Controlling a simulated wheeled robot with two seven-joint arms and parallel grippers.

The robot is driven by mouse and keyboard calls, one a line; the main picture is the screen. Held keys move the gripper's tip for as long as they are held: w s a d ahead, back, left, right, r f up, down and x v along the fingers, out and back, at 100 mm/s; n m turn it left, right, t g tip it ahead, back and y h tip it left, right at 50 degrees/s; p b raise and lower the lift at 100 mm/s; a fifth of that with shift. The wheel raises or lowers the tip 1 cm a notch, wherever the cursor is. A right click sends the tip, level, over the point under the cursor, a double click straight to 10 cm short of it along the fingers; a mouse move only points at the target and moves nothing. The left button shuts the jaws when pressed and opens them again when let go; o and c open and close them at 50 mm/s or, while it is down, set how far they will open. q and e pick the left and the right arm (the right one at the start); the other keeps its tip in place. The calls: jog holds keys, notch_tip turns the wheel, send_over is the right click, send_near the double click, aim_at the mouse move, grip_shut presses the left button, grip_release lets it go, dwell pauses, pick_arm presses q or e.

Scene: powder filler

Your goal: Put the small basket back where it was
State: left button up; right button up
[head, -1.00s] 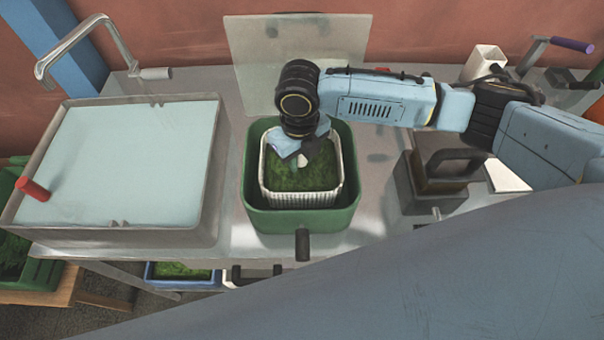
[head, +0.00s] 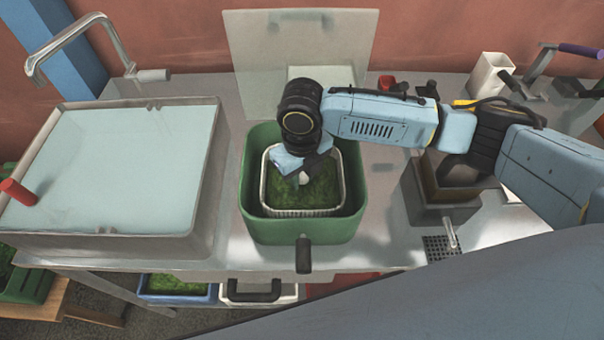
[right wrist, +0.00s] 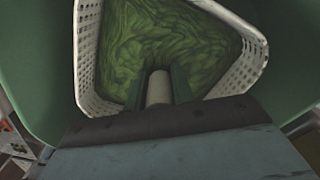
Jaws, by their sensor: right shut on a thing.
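The small white basket (head: 300,211), with green leafy stuff inside, is within the larger green bin (head: 275,230) in the middle of the counter. Its rim is at about the height of the bin's rim or a little below. My right gripper (head: 303,175) points down into the basket. In the right wrist view, my right gripper's dark fingers (right wrist: 158,82) are closed on both sides of a pale post in the middle of the basket (right wrist: 88,60). Whether the basket's bottom touches the bin floor is hidden. My left gripper is not in view.
A wide sink (head: 125,175) with pale water and a red handle (head: 18,192) is on the left. A dark block-like device (head: 440,205) stands to the right. A black handle (head: 303,255) juts from the bin's front. A pale board (head: 245,65) stands behind.

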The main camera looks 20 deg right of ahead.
jog(key=o, duration=1)
jog(key=shift+f, duration=0.1)
notch_tip(320, 180, up, 12)
jog(key=shift+r, duration=0.2)
